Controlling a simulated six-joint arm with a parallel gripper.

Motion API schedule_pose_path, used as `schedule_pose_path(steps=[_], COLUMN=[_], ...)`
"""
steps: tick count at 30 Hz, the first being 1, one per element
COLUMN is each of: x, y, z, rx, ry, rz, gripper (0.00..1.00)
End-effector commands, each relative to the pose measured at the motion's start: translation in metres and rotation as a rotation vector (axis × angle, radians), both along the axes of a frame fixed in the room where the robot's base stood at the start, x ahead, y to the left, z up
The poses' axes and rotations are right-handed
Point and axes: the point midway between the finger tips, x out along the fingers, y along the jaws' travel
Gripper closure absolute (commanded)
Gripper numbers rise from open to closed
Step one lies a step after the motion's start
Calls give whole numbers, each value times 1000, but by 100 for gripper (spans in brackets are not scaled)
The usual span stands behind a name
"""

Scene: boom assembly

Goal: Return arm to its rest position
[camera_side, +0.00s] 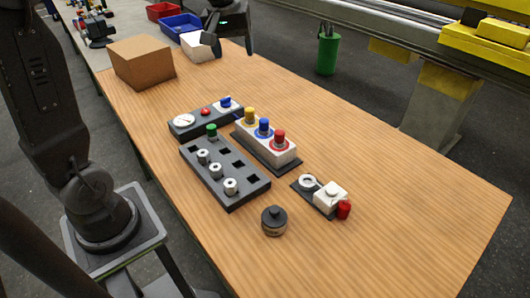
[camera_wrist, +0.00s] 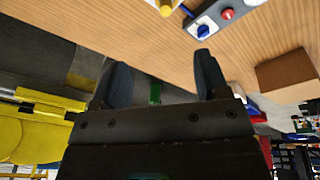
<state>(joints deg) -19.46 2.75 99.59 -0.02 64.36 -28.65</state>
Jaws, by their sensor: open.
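My gripper (camera_side: 229,40) is at the top of the side view, past the far side of the brown box and next to a white box (camera_side: 197,47). In the wrist view the two dark fingers of my gripper (camera_wrist: 162,76) stand wide apart with nothing between them. A white base (camera_side: 287,152) holds yellow, blue and red cylinders. A small white part (camera_side: 330,195) with a red cap (camera_side: 344,210) sits on a dark plate.
A brown box (camera_side: 141,62) stands on the table's far left, also in the wrist view (camera_wrist: 287,74). A control panel (camera_side: 206,118) lies behind the dark block. A round black-topped part (camera_side: 274,220) stands near the front. The table's right side is clear. A yellow-and-grey machine (camera_side: 484,45) stands beyond.

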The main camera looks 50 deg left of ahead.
Motion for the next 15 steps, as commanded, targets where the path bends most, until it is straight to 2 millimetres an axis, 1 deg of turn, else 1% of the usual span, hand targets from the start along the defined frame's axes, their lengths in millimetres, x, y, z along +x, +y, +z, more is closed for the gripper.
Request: schedule_pose_path(steps=[1, 4, 6, 8, 9, 12, 15], x=[-19, -54, -80, -102, -117, -148, -171], y=[-21, -55, -76, -91, -101, -118, -129], z=[6, 10, 8, 4, 0, -12, -24], rx=[19, 58, 86, 111, 127, 164, 194], ry=[-24, -66, -93, -118, -136, -171, -201], rz=[-79, -234, -343, -433, -491, -619, -716], gripper=[32, 32, 32, 32, 32, 32, 32])
